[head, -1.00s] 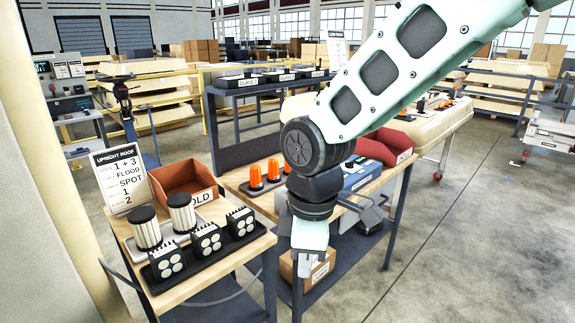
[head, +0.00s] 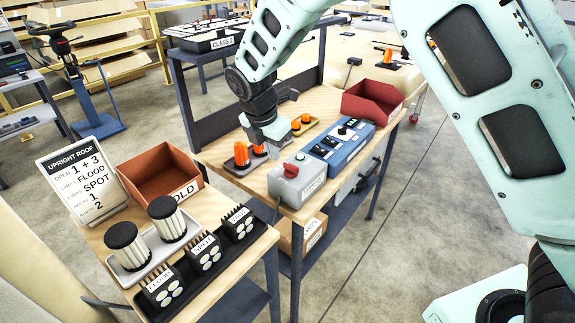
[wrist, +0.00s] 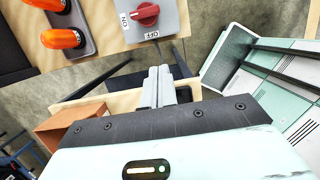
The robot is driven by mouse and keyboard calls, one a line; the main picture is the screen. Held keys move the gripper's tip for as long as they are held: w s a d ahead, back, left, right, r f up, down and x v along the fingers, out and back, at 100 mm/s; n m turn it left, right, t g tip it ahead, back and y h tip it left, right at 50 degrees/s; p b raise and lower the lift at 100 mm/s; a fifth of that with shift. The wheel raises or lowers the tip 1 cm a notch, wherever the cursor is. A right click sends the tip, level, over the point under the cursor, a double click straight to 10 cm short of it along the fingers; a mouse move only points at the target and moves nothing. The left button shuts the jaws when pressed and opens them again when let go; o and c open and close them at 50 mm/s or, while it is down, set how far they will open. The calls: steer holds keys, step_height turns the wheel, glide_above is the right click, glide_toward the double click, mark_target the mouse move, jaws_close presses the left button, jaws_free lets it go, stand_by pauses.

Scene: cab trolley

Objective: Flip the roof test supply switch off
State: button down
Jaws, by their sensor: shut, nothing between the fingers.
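A grey switch box (head: 298,181) with a red knob (head: 291,170) stands at the near edge of the right-hand bench. Its front label is too small to read. In the wrist view the red knob (wrist: 145,14) is on the grey box's face (wrist: 165,22), with an ON label to its left and an OFF label below. The knob's bar lies roughly crosswise, towards the ON side. My gripper (head: 273,150) is shut and empty, just behind the box in the head view. In the wrist view its fingertips (wrist: 159,70) are apart from the box.
A blue control box (head: 341,143) stands right of the grey box. Orange beacons (head: 241,154) stand on a tray beside my gripper. A red bin (head: 372,101) is farther back. The left bench holds a brown bin (head: 160,173), lamps and a sign (head: 83,182).

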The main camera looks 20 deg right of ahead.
steer(key=shift+f, duration=0.1)
steer(key=p, duration=0.5)
glide_toward(291, 178)
step_height(291, 178, down, 5)
steer(key=shift+s+r, duration=0.1)
steer(key=shift+s, duration=0.05)
steer(key=shift+w+d+f+p, duration=0.2)
steer(key=shift+w+d+p, duration=0.25)
steer(key=shift+w+d, duration=0.05)
